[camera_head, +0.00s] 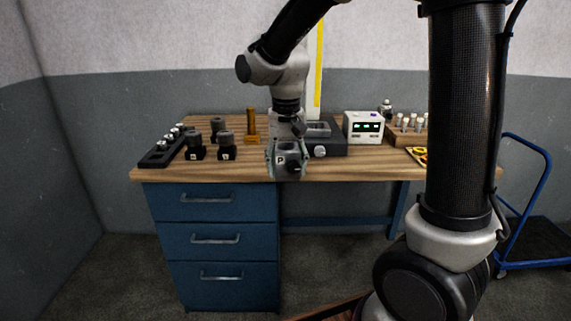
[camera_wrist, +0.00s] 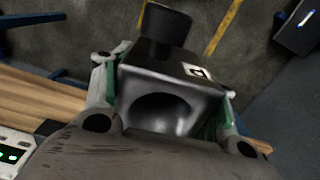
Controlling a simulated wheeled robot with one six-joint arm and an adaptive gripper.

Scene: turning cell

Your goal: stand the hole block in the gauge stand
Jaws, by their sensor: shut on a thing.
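My gripper (camera_head: 286,168) is shut on a dark block, the hole block (camera_head: 292,160), held in front of the workbench's front edge. In the wrist view, the fingers grip two opposite sides of the block (camera_wrist: 172,82). It shows a wide round hollow, a white label with a dark mark, and a dark round part sticking out on the far side. I cannot tell for certain which thing is the gauge stand. A long black rack (camera_head: 158,155) with several silver-topped pieces lies at the bench's left end. A brass-coloured upright stand (camera_head: 251,128) is near the back.
Several black blocks with round tops, one of them labelled (camera_head: 226,150), stand right of the black rack. A dark grey box (camera_head: 334,145) is partly behind my gripper, beside a white display unit (camera_head: 363,127). A wooden rack (camera_head: 408,136) is at right. A blue cart (camera_head: 535,238) stands beyond.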

